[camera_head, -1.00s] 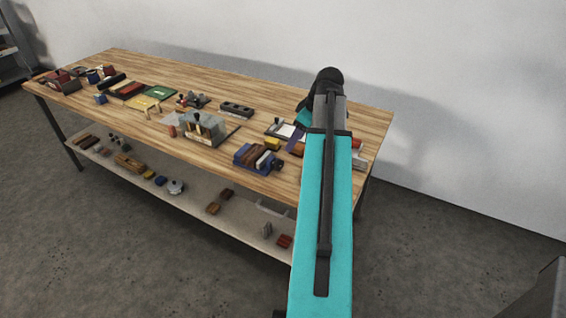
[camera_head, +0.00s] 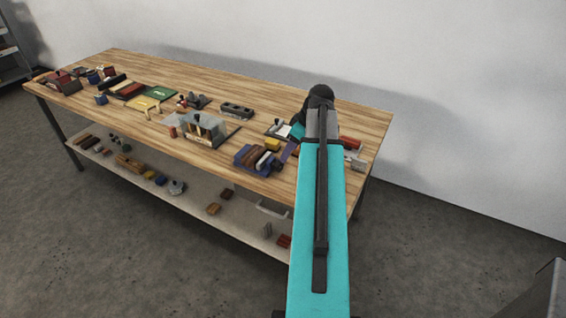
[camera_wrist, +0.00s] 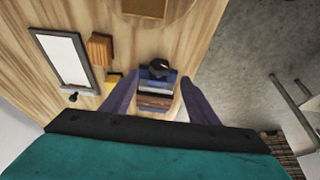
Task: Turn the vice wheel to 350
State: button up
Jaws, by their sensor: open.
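The vice (camera_head: 254,158) is a blue block with brown and pale pieces across it, near the table's front edge in the head view. In the wrist view the vice (camera_wrist: 155,98) shows between my fingers. Its dark wheel (camera_wrist: 159,68) is at the end farthest from my wrist in that view. No number on the wheel can be read. My gripper (camera_wrist: 159,78) is open and empty, its two purple fingers apart on either side of the vice in the picture. Whether they touch it cannot be told. In the head view a purple finger (camera_head: 290,150) shows just right of the vice.
A framed white panel (camera_wrist: 62,60) and a wooden block (camera_wrist: 100,47) lie beside the vice. A grey clear-sided box (camera_head: 203,130) stands to its left in the head view. A lower shelf (camera_head: 225,215) holds loose blocks.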

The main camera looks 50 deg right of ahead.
aim_at(281, 166)
jog(key=shift+p+x, duration=1.05)
jog(key=shift+x, duration=3.3)
jog(key=c, duration=1)
